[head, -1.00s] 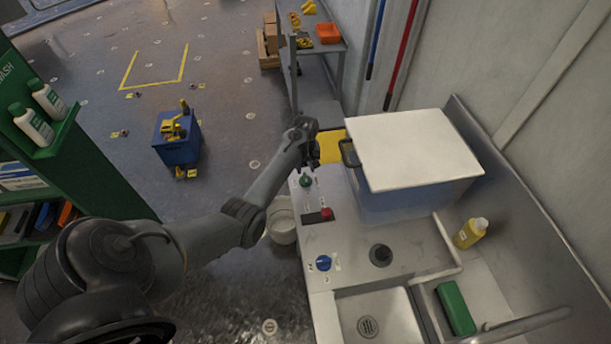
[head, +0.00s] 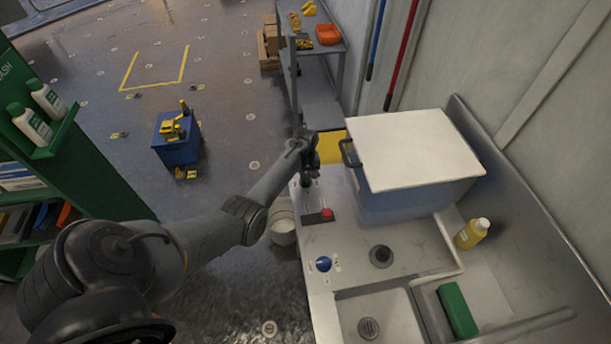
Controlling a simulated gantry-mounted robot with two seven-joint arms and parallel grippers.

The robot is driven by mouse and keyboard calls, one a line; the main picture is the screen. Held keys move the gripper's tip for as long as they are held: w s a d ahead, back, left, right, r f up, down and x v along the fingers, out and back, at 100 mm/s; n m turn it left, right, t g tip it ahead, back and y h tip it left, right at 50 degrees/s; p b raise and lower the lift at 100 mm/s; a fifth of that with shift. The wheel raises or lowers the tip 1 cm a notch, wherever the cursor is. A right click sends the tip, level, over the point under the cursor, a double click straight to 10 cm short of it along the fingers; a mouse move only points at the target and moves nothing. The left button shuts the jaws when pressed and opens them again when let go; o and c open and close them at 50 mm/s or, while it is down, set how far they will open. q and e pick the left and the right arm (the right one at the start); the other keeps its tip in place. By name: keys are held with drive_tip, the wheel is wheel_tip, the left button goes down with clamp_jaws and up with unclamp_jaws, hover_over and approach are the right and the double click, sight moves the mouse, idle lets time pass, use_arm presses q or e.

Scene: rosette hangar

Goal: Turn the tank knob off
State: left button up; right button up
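My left gripper (head: 309,172) reaches in from the left and points down at the far left corner of the metal counter. It is right over a small green knob (head: 306,183) and covers most of it; I cannot tell whether the fingers touch it or are open. A blue knob (head: 323,264) sits nearer on the same counter edge, clear of the gripper. A red switch (head: 327,214) on a dark plate lies between the two knobs. The tank (head: 395,203) is a bluish box with a white lid (head: 415,150), right of the gripper. My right gripper is not in view.
The counter (head: 345,237) has a sink basin (head: 375,317), a dark round fitting (head: 380,256), a yellow bottle (head: 472,234) and a green block (head: 457,310). A white bucket (head: 282,228) stands beside it. A green shelf (head: 95,170) stands at left.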

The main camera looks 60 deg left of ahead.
use_arm(q)
clamp_jaws()
drive_tip(key=shift+m, duration=0.3)
drive_tip(key=m+p, duration=0.2)
drive_tip(key=shift+r+m, duration=0.1)
drive_tip(key=shift+m, duration=0.2)
drive_tip(key=m, duration=0.2)
drive_tip(key=shift+m+p, duration=0.3)
drive_tip(key=shift+p, duration=0.1)
drive_tip(key=m, duration=0.2)
drive_tip(key=shift+m, duration=0.4)
drive_tip(key=m, duration=0.4)
drive_tip(key=shift+m+p, duration=0.3)
drive_tip(key=shift+p, duration=0.05)
drive_tip(key=m, duration=0.4)
drive_tip(key=shift+m, duration=0.3)
